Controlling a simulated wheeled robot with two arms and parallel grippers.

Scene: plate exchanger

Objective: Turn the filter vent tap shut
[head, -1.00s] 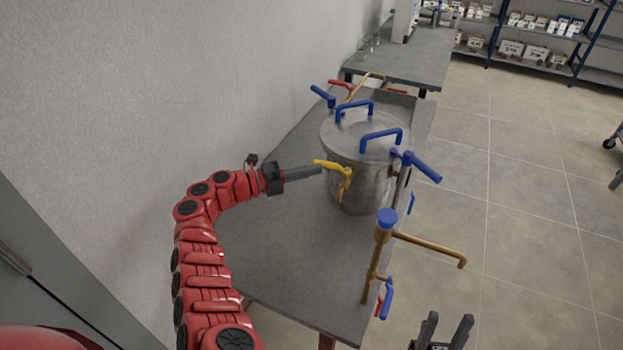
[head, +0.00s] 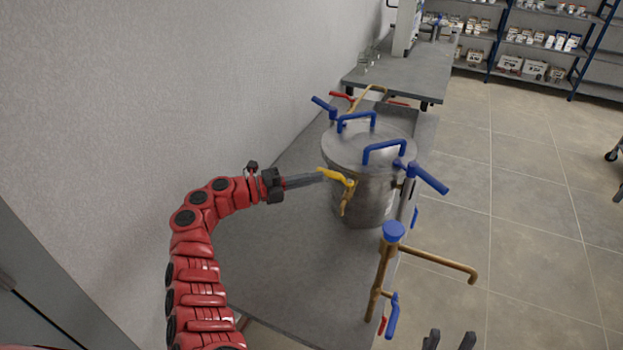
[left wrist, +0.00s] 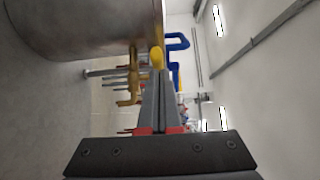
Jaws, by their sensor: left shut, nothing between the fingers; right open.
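The filter is a grey metal pot (head: 365,205) with a lid, standing on a grey table. A brass tap with a yellow lever (head: 335,177) sticks out of its near left side, and its spout points down. My left gripper (head: 318,178) is shut and empty, its fingertips at the free end of the yellow lever. In the left wrist view the closed fingers (left wrist: 158,85) point at the yellow lever end (left wrist: 157,57), with the brass tap body (left wrist: 133,80) beside it; I cannot tell whether they touch. My right gripper (head: 450,341) is open at the bottom edge, only its fingertips showing.
Blue clamp handles (head: 428,178) stick out around the lid. A brass pipe with a blue cap (head: 393,231) stands at the table's right edge, with red and blue levers low on it. The wall is close on the left. The table's near part (head: 290,250) is clear.

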